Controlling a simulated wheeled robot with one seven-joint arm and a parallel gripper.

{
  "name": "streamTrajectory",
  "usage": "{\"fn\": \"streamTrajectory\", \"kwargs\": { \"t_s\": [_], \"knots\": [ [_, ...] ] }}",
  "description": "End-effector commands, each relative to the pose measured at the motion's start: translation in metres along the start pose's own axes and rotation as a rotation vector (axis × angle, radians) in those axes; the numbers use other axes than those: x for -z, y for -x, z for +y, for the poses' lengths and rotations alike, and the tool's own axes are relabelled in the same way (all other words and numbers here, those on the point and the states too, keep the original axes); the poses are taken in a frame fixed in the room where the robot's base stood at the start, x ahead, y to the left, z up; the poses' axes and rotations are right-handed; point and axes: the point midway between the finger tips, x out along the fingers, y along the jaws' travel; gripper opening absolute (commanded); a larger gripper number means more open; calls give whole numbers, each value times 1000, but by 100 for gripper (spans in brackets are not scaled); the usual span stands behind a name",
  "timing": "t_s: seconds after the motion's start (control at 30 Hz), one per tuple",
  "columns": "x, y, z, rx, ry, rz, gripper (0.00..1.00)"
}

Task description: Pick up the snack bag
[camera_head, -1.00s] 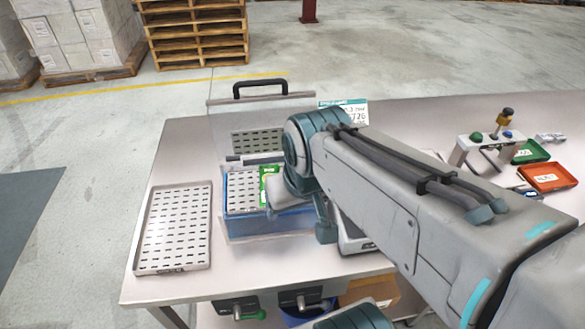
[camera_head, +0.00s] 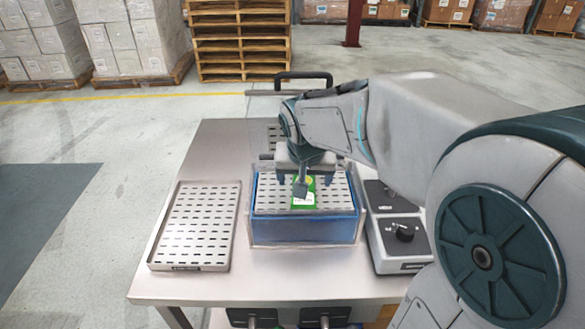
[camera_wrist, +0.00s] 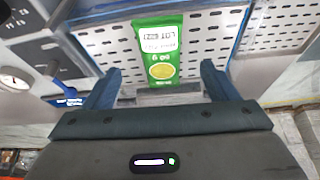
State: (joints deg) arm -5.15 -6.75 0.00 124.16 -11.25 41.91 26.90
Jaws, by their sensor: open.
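The snack bag (camera_head: 304,192) is green with a pale label and a yellow round picture. It lies on the slotted floor of the blue-walled bin (camera_head: 305,230) with a clear front. In the wrist view the snack bag (camera_wrist: 158,52) lies ahead of my gripper, centred between its fingers. My gripper (camera_head: 305,178) hangs over the bin and hides part of the bag in the head view. I cannot tell the exact height left between fingers and bag.
A slotted metal tray (camera_head: 196,225) lies left of the bin. A scale-like device with a black knob (camera_head: 388,230) stands close on the right. The table's front left is bare.

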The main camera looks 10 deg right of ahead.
Motion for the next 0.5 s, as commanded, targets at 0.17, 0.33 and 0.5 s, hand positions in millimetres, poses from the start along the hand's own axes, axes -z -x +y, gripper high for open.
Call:
{"fn": "streamTrajectory", "kwargs": {
  "t_s": [0.17, 0.33, 0.5],
  "knots": [
    [0, -14, 0, 0, 0, -1, 80],
    [-1, -31, 0, -1, 2, -4, 80],
    [-1, -55, -1, -1, 0, -3, 80]
  ]
}}
